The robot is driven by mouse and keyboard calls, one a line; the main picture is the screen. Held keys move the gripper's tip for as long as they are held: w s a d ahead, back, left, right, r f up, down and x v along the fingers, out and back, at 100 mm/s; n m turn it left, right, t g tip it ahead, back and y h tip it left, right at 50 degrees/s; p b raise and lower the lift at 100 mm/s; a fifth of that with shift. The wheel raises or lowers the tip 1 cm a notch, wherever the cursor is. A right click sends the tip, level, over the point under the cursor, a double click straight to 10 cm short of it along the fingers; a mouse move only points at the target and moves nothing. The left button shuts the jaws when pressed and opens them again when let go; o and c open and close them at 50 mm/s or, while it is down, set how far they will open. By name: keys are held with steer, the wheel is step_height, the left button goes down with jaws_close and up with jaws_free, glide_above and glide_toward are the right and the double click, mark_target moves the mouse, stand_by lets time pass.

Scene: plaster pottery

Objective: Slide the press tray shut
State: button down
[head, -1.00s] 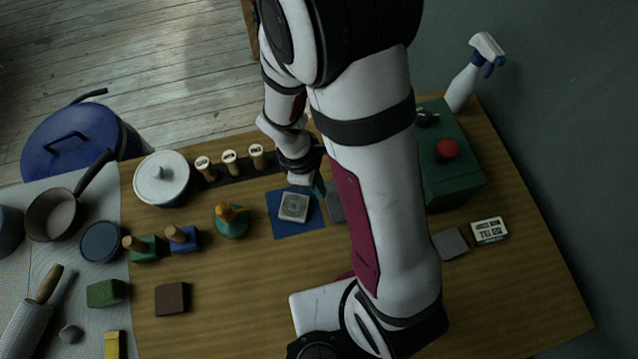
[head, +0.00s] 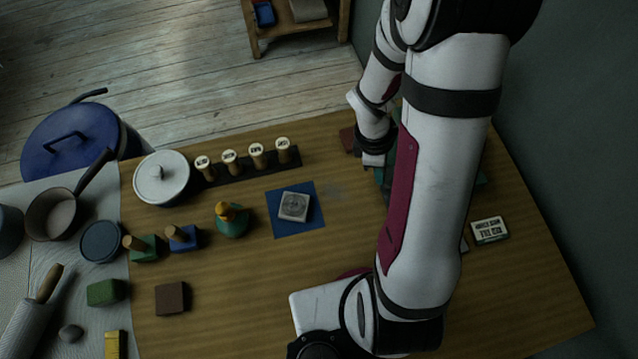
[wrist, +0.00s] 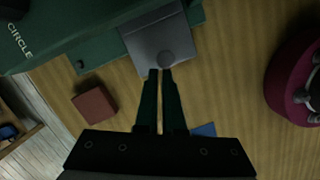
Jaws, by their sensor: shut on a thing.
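The grey press tray (wrist: 145,42) shows in the wrist view, with a small round knob (wrist: 166,58) at its near edge. Its far end meets the green press (wrist: 90,28), which bears the word CIRCLE; how far it sits inside is hard to tell. My gripper (wrist: 160,72) is shut on the knob, its two dark fingers close together. In the head view, my arm hides the tray and most of the press, and only slivers of green (head: 388,178) show beside it. My gripper's fingertips are hidden there.
A reddish-brown block (wrist: 95,106) lies beside the press. A blue mat (head: 280,226) holds a grey tile (head: 294,207). Several stamps stand in a black rack (head: 235,170) at the table's back. A printed card (head: 490,229) lies at the right.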

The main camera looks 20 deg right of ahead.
steer(key=shift+s+d, duration=0.1)
steer(key=shift+s, duration=0.1)
steer(key=a, duration=0.1)
steer(key=w+a+r, duration=0.1)
steer(key=w+a, duration=0.1)
steer(key=a, duration=0.1)
steer(key=shift+w+r, duration=0.2)
steer(key=shift+r, duration=0.2)
steer(key=s+v, duration=0.1)
steer(key=v, duration=0.8)
steer(key=s+a+r+m+y, duration=0.2)
steer(key=s+a+r+m, duration=0.1)
steer(key=s+m, duration=0.4)
steer(key=s+a+r+m+t+y, duration=0.1)
steer(key=s+a+r+m+y, duration=0.1)
steer(key=s+a+r+m, duration=0.2)
steer(key=s+a+m, duration=0.1)
steer(key=s+m, duration=0.2)
steer(key=m, duration=0.4)
steer(key=shift+s+a, duration=0.15)
